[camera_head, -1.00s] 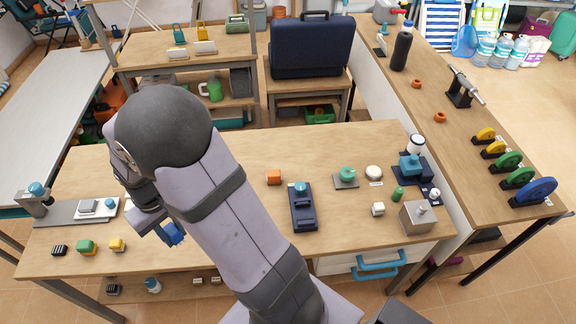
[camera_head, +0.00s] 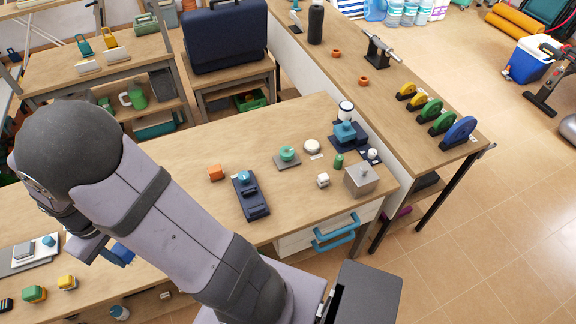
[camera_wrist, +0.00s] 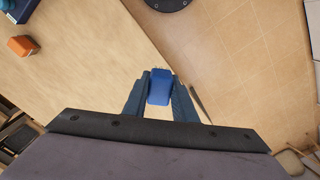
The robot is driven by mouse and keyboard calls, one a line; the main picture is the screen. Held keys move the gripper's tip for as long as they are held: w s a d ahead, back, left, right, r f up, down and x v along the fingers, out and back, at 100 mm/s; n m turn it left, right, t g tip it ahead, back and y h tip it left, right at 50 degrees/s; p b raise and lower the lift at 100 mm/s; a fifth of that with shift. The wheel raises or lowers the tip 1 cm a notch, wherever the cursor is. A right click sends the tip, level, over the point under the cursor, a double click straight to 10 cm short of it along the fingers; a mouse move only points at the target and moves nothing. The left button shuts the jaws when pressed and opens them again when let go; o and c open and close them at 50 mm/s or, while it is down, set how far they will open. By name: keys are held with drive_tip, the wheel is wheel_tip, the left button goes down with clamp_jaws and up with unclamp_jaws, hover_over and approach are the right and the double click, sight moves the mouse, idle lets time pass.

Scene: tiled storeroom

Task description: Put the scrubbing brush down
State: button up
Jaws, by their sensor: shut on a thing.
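The scrubbing brush (camera_wrist: 159,88) is a blue block between the two fingers of my gripper (camera_wrist: 160,75) in the wrist view. The gripper is shut on it. In the head view the brush (camera_head: 121,254) shows as a small blue shape beside my arm, at the left near the front edge of the wooden workbench (camera_head: 185,150). In the wrist view the brush overlaps the line of the bench edge, with tiled floor to its right. Its height above the bench is hard to tell. My arm hides part of the gripper in the head view.
An orange block (camera_head: 215,173) and a navy stand (camera_head: 250,196) are further right. Bare bench top lies around the orange block. A grey metal box (camera_head: 361,180) stands at the right end.

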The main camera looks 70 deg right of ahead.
drive_tip(key=s+d+f+m+b, duration=0.2)
drive_tip(key=s+d+f+m, duration=0.1)
drive_tip(key=d, duration=0.5)
drive_tip(key=s+d+f+m+b, duration=0.2)
drive_tip(key=s+d+m+b, duration=0.1)
drive_tip(key=d, duration=0.6)
drive_tip(key=s+d+f+m+b, duration=0.2)
drive_tip(key=s+d+f+m, duration=0.15)
drive_tip(key=d, duration=0.45)
drive_tip(key=s+d+b, duration=0.5)
drive_tip(key=s+d, duration=1.2)
drive_tip(key=s, duration=0.4)
drive_tip(key=shift+s+r, duration=0.15)
drive_tip(key=shift+r, duration=0.1)
drive_tip(key=shift+f+n, duration=0.1)
drive_tip(key=shift+n, duration=0.15)
drive_tip(key=shift+f+p, duration=0.6)
drive_tip(key=shift+f, duration=4.3)
